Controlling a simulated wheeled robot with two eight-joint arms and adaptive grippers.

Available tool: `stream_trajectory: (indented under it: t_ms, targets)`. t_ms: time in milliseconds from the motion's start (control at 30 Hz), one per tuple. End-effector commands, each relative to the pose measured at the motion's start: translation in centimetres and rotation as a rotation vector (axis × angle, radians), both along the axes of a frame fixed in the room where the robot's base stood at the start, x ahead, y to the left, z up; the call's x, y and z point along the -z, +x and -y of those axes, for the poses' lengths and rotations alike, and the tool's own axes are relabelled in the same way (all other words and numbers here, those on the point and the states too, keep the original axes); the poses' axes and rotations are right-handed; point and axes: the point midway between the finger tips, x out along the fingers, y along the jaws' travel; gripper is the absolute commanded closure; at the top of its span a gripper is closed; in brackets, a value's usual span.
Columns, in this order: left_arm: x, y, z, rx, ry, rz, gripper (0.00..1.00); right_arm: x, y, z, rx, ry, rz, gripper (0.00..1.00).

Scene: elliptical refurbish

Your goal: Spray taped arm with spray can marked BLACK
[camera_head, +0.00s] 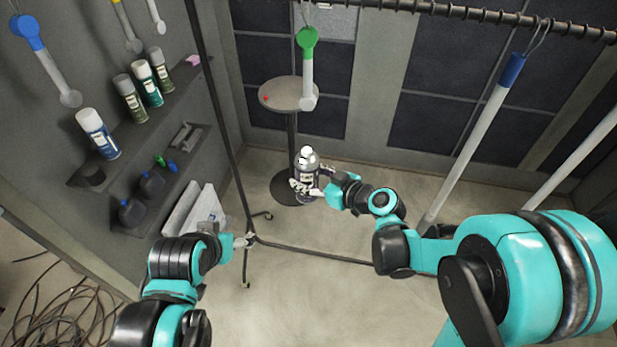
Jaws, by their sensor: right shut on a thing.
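My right gripper (305,188) is shut around a spray can (307,162) with a dark grey body, a pale label and a white nozzle. The can is upright near the middle of the view; its label is too small to read. An arm with a green taped end (307,68) hangs from the rail above and behind the can, apart from it. Another arm with a blue end (45,58) hangs at the upper left, and a long one with a blue end (485,130) hangs at the right. My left gripper (243,241) is low at centre left, with no object seen in it; its opening is unclear.
Shelves at the left hold several spray cans (98,133) and dark bottles (132,212). A round stand (280,92) is behind the can. The rack's thin dark poles (222,95) and base bar (310,252) cross near my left gripper. Coiled cables (62,318) lie lower left.

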Motion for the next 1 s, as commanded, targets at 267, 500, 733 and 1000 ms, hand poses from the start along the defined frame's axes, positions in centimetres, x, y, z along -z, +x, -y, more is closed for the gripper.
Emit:
stream_trajectory:
  t_ms: [267, 500, 733, 1000]
  targets:
    - [-4.5, 3.2, 1.6, 0.034, -0.006, -0.080, 1.00, 0.0, 0.0, 0.0, 0.000, 0.001, 0.000, 0.97]
    - [-11.1, 8.8, 5.2, 0.089, -0.006, -0.229, 1.00, 0.0, 0.0, 0.0, 0.000, 0.001, 0.000, 0.97]
    - [-15.7, 13.7, 9.5, 0.140, 0.010, -0.375, 1.00, 0.0, 0.0, 0.0, 0.000, 0.001, 0.000, 0.97]
    - [-18.7, 17.8, 14.8, 0.189, 0.043, -0.530, 1.00, 0.0, 0.0, 0.0, 0.000, 0.001, 0.000, 0.97]
